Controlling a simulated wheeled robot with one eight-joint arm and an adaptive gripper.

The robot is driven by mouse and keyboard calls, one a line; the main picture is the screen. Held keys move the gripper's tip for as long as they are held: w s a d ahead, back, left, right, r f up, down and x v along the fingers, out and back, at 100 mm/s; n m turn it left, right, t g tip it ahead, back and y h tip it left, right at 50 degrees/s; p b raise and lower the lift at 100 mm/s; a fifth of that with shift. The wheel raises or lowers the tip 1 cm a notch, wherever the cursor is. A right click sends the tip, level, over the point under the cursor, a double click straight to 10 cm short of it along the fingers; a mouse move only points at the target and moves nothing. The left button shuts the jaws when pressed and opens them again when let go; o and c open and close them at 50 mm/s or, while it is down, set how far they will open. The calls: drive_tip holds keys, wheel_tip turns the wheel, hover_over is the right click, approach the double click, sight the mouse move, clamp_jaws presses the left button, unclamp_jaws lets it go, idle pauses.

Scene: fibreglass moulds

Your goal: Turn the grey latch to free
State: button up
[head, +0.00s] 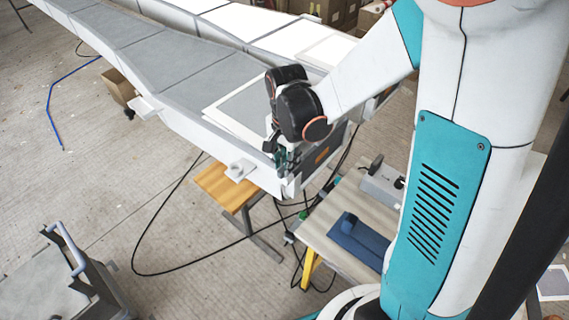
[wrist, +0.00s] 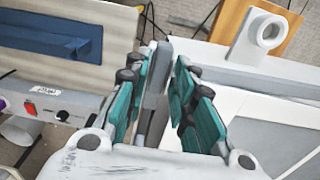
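My gripper (head: 283,157) is at the near end of the long grey-and-white mould (head: 180,60) in the head view. In the wrist view the teal fingers of my gripper (wrist: 164,75) stand apart. The grey latch (wrist: 158,72), a narrow upright bar, shows between them. It lies close to the left finger, and a gap shows on the right finger's side. I cannot tell whether the left finger touches it. In the head view my gripper and wrist hide the latch.
A white ring bracket (wrist: 262,35) sticks out from the mould's side. A wooden stool (head: 222,185) stands below it. A bench (head: 325,225) with a blue block (head: 358,240) and a grey box (head: 382,183) is at right. Black cables lie on the floor.

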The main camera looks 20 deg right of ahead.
drive_tip(key=shift+f, duration=0.65)
clamp_jaws()
